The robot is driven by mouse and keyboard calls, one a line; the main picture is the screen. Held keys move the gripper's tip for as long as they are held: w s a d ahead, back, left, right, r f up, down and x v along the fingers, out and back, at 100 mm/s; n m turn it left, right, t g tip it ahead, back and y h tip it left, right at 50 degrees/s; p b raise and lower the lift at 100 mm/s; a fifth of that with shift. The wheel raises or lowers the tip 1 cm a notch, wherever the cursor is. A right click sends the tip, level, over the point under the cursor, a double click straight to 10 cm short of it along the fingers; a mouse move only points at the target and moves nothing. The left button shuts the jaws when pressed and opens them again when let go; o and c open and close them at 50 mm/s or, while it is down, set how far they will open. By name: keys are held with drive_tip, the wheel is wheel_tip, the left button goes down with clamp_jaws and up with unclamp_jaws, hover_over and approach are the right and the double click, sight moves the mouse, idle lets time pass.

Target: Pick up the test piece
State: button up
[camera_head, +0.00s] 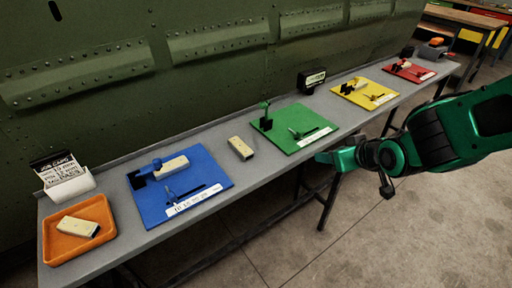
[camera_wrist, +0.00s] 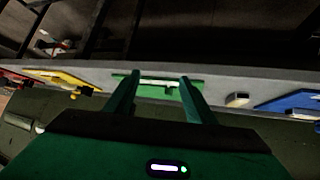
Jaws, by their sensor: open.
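Several pale beige blocks could be the test piece; I cannot tell which one is meant. One block (camera_head: 241,148) lies loose on the grey bench between the blue and green boards, and it also shows in the wrist view (camera_wrist: 238,99). Another block (camera_head: 78,227) lies in the orange tray (camera_head: 50,249). A third block (camera_head: 172,167) sits by a blue clamp on the blue board (camera_head: 218,180). My gripper (camera_head: 322,158) is at the bench's front edge, right of the loose block and near the green board. In the wrist view its fingers (camera_wrist: 158,84) are apart and empty.
The green board (camera_head: 290,120), yellow board (camera_head: 375,100) and red board (camera_head: 420,76) stand along the bench (camera_head: 215,150). A job card holder (camera_head: 66,181) and a black display (camera_head: 312,80) stand at the back. The green fuselage wall (camera_head: 200,85) rises behind. Floor in front is clear.

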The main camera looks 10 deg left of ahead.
sight(242, 146)
drive_tip(key=s+a+n+y, duration=0.1)
drive_tip(key=s+a+y, duration=0.1)
drive_tip(key=a, duration=0.4)
drive_tip(key=s+a+n+y, duration=0.1)
drive_tip(key=s+a, duration=0.1)
drive_tip(key=a, duration=0.4)
drive_tip(key=s+a+n+y, duration=0.1)
drive_tip(key=a+y, duration=0.1)
drive_tip(key=a, duration=0.4)
drive_tip(key=shift+s+r+y, duration=0.25)
drive_tip(key=shift+s+y, duration=0.05)
drive_tip(key=shift+s, duration=0.1)
drive_tip(key=x, duration=0.4)
drive_tip(key=shift+a+r, duration=0.1)
drive_tip(key=shift+a, duration=0.25)
drive_tip(key=shift+x, duration=3.25)
drive_tip(key=shift+w+r, duration=0.1)
drive_tip(key=shift+r, duration=0.1)
drive_tip(key=shift+t, duration=0.3)
drive_tip(key=c, duration=1.2)
